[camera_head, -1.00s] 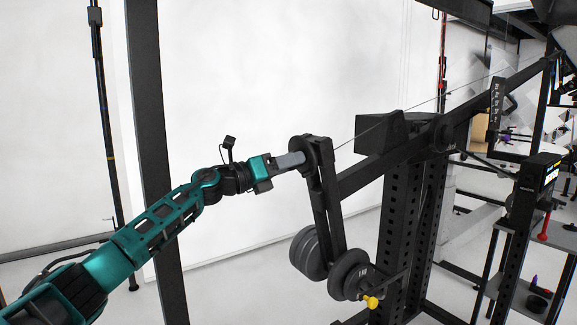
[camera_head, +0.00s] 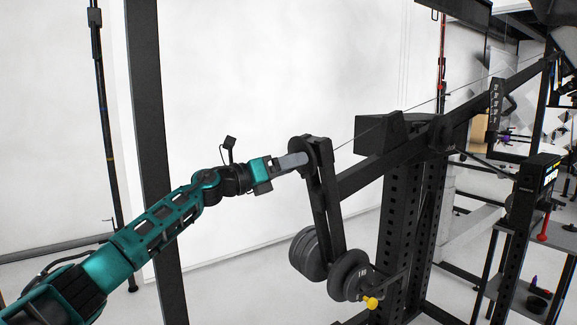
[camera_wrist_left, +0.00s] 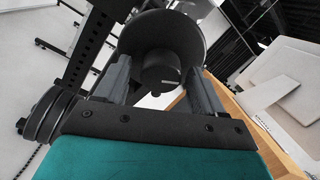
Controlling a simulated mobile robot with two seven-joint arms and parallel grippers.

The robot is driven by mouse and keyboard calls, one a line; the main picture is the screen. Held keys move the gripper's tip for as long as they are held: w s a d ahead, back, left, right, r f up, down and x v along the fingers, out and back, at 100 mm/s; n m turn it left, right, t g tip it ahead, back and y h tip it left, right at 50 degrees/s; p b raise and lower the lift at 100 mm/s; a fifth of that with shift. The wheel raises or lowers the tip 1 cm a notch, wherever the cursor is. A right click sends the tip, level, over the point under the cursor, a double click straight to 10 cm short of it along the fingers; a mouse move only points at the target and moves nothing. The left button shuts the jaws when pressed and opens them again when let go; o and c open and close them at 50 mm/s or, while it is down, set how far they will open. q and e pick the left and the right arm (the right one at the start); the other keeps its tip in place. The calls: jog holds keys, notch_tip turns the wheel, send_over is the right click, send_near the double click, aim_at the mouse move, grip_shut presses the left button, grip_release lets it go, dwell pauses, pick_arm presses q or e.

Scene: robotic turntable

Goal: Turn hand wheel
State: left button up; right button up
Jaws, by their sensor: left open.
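A black round wheel-like part (camera_head: 307,150) sits at the upper end of the dark hanging arm in the head view. In the left wrist view, a black disc (camera_wrist_left: 185,35) with a round central hub (camera_wrist_left: 160,68) faces the camera. My left gripper (camera_head: 301,159) reaches it from the left, with its grey fingers at the part. In the left wrist view the open fingers (camera_wrist_left: 160,78) stand on either side of the hub. I cannot tell whether they touch it. My right gripper is not in view.
Weight plates (camera_head: 348,275) with a yellow knob (camera_head: 370,302) hang below the wheel. A perforated black post (camera_head: 397,230) and a sloping beam (camera_head: 385,165) stand to the right. A dark upright (camera_head: 155,150) stands behind my left arm. Shelves (camera_head: 515,270) are at far right.

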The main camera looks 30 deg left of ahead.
pick_arm(q)
jog(key=b+v, duration=0.5)
jog(key=v, duration=0.7)
jog(key=shift+s, duration=0.4)
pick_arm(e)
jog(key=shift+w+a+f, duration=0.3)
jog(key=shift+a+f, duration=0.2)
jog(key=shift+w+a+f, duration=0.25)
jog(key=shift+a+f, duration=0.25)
pick_arm(q)
jog(key=shift+a, duration=0.15)
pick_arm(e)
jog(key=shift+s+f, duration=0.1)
